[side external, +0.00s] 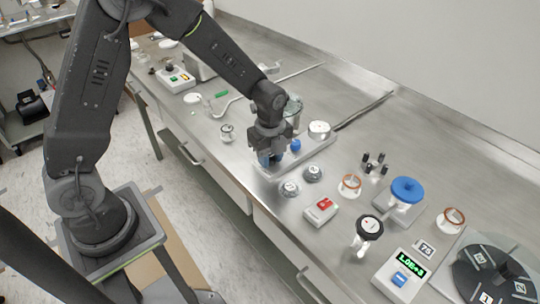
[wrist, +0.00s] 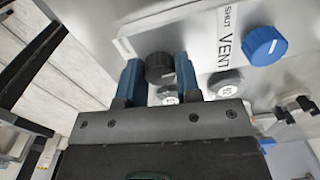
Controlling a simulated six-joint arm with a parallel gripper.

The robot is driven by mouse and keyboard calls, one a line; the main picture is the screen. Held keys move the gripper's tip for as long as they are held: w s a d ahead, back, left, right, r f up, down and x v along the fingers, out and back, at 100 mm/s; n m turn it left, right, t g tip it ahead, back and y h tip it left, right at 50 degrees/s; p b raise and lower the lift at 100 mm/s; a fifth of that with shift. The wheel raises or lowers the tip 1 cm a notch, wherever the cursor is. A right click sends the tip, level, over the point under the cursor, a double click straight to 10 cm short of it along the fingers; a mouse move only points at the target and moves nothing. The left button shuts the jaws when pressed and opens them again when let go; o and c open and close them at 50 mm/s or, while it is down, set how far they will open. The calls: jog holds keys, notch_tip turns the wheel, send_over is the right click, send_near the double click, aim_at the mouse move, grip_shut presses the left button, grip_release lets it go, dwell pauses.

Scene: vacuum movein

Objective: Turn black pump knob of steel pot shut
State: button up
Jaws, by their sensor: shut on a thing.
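The black pump knob (wrist: 160,69) is round and dark and sits between the two blue fingers of my gripper (wrist: 158,72) in the wrist view. My gripper is shut on it. In the side external view my gripper (side external: 270,158) points down at the pale plate (side external: 321,144) on the bench and hides the black knob. The steel pot cannot be told apart clearly from the other metal parts near my gripper.
A blue knob (wrist: 265,45) stands to the right, beside a label reading VENT and SHUT; it also shows in the side view (side external: 295,145).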

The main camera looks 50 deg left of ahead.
jog(key=n, duration=0.8)
jog(key=shift+n, duration=0.3)
jog(key=n, duration=0.4)
jog(key=shift+n, duration=2.2)
jog(key=o, duration=0.9)
notch_tip(320, 180, up, 14)
jog(key=shift+f, duration=0.1)
